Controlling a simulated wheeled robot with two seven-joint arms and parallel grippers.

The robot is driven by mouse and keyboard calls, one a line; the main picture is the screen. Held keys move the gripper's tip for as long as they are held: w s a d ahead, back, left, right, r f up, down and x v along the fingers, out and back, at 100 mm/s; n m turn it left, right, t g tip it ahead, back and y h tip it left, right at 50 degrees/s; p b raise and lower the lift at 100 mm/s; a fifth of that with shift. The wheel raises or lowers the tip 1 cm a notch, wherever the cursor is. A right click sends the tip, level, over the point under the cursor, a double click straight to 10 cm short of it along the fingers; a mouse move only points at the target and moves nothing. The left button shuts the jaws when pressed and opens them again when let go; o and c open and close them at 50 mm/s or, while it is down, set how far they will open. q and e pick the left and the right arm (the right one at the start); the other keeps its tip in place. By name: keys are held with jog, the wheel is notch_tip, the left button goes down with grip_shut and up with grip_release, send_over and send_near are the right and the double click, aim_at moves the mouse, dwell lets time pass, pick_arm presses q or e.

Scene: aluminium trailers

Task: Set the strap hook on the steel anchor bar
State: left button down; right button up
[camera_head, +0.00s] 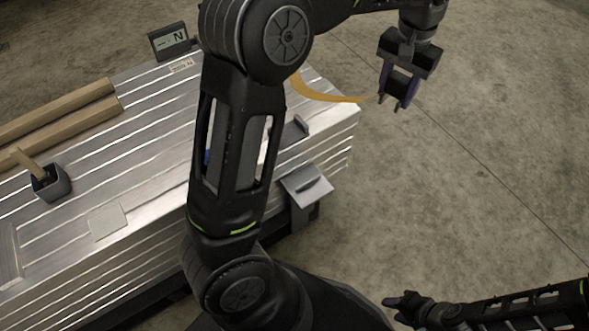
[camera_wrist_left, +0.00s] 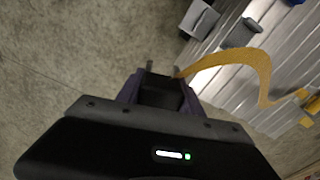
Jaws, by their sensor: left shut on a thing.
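My left gripper (camera_head: 392,102) is shut at the end of the orange strap (camera_head: 325,95), out over the floor beyond the trailer's right end. The strap (camera_wrist_left: 235,55) runs from the trailer deck to the fingers in the left wrist view, where the gripper (camera_wrist_left: 163,74) also shows. The hook at the strap's end is too small to make out. I cannot clearly identify the steel anchor bar; a grey bracket plate with a dark slot or bar (camera_head: 307,186) sits at the trailer's near right corner, apart from the gripper. My right gripper (camera_head: 398,302) is low at right, its fingers unclear.
The ribbed aluminium trailer deck (camera_head: 150,170) fills the left. On it are wooden beams (camera_head: 60,112), a dark cup with a wooden piece (camera_head: 48,183), a flat plate (camera_head: 108,221) and a small dark block (camera_head: 297,127). A display (camera_head: 169,41) stands behind. The concrete floor at right is clear.

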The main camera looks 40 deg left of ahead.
pick_arm(q)
jog(key=shift+s, duration=0.15)
jog(key=shift+f, duration=0.1)
jog(key=s+a+f+m, duration=0.1)
jog(key=s+a+f, duration=0.2)
jog(key=a+f, duration=0.45)
jog(key=m, duration=0.2)
send_over(308, 182)
notch_tip(308, 182, down, 10)
jog(key=shift+r, duration=0.25)
pick_arm(e)
jog(key=shift+s+r, duration=0.1)
jog(key=shift+r, duration=0.1)
pick_arm(q)
jog(key=shift+p, duration=0.35)
pick_arm(e)
jog(key=shift+r, duration=0.1)
